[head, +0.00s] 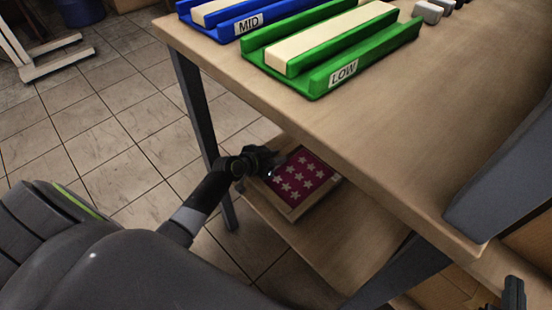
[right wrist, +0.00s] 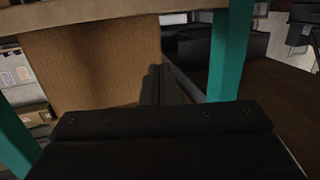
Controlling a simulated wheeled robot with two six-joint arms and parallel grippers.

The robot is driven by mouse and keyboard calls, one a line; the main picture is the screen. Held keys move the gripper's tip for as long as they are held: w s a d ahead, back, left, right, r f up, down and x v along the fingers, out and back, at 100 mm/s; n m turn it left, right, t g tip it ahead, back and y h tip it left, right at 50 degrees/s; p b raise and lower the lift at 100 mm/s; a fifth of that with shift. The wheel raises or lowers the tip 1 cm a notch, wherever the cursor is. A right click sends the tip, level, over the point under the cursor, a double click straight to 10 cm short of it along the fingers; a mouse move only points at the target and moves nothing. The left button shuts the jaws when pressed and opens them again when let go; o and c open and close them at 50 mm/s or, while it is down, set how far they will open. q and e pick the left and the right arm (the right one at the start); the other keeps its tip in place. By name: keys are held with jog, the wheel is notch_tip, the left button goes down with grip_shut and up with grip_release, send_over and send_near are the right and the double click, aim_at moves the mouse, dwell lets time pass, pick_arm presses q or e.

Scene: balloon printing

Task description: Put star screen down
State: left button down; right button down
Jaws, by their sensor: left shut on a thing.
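The star screen (head: 294,184) has a light wooden frame and a dark pink panel with several pale stars. In the head view it lies nearly flat at the left end of the lower shelf (head: 299,240), under the table. It looks to be on or just above the shelf; I cannot tell if it touches. My left gripper (head: 267,161) is shut on the screen's upper left edge and hides that part. A dark tip at the head view's lower right looks like my right gripper (head: 515,292), away from the screen. Its jaws do not show clearly.
The wooden table (head: 440,110) overhangs the shelf. A dark table leg (head: 192,95) stands close to my left gripper. A green LOW tray (head: 330,50) and a blue MID tray (head: 215,28) sit on top. The right wrist view shows a brown panel (right wrist: 90,65) and teal posts (right wrist: 231,50).

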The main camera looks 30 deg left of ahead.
pick_arm(q)
jog(key=shift+f, duration=0.1)
pick_arm(e)
jog(key=shift+w+r+t, duration=0.1)
jog(key=shift+r+t, duration=0.2)
jog(key=shift+r, duration=0.25)
jog(key=shift+r, duration=0.1)
pick_arm(q)
jog(key=c, duration=1.2)
grip_release()
jog(key=shift+f, duration=0.1)
jog(key=shift+c, duration=0.2)
pick_arm(e)
jog(key=shift+r, duration=0.15)
